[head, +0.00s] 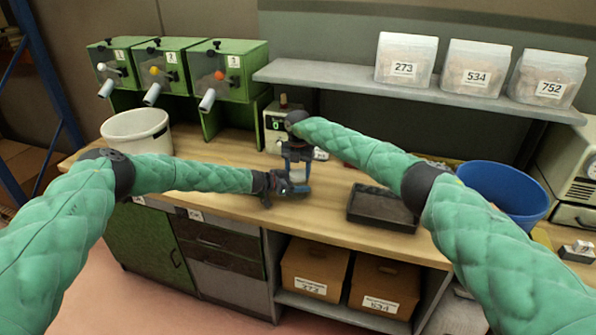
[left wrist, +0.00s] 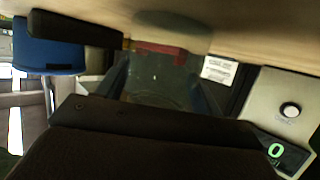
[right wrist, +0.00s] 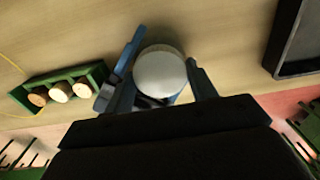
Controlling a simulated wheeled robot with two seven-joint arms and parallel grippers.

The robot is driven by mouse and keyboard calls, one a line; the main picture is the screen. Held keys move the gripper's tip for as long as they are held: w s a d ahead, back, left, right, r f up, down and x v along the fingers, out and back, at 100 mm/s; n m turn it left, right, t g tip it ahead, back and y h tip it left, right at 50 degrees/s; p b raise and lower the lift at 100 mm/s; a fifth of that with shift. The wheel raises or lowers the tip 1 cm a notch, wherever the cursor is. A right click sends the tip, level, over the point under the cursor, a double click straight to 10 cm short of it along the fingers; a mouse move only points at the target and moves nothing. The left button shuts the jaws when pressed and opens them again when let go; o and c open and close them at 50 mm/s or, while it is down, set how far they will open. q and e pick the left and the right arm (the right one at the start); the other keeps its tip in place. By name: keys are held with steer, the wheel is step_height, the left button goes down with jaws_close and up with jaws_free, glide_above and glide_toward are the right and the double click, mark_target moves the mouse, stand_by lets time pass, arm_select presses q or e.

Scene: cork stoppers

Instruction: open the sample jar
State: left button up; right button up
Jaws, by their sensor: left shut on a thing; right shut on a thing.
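The sample jar (head: 298,174) stands at the front of the wooden bench, mostly hidden by both grippers. My left gripper (head: 293,187) comes in level from the left and is shut on the jar. In the left wrist view the jar (left wrist: 160,80) is a dim, glassy shape between the fingers. My right gripper (head: 297,153) points down from above and is shut on the lid. In the right wrist view the round whitish lid (right wrist: 160,70) lies between its fingertips. I cannot tell whether the lid and jar are touching.
A device with a green 0 display (head: 277,123) stands behind the grippers. A black tray (head: 380,208) and a blue bin (head: 503,190) are to the right. A white bucket (head: 137,131) and green dispensers (head: 178,65) are to the left. A green rack with corks (right wrist: 60,90) is nearby.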

steer(key=shift+d, duration=0.1)
steer(key=o, duration=1.1)
steer(key=shift+r, duration=2.35)
steer(key=shift+c, duration=0.5)
step_height(320, 180, up, 3)
steer(key=m, duration=0.2)
steer(key=shift+w+d+r+m, duration=0.1)
steer(key=shift+d+r+m, duration=0.1)
steer(key=shift+m, duration=0.1)
steer(key=shift+a+f+m, duration=0.15)
steer(key=shift+a+m, duration=0.1)
steer(key=shift+m, duration=0.75)
steer(key=shift+f, duration=3.9)
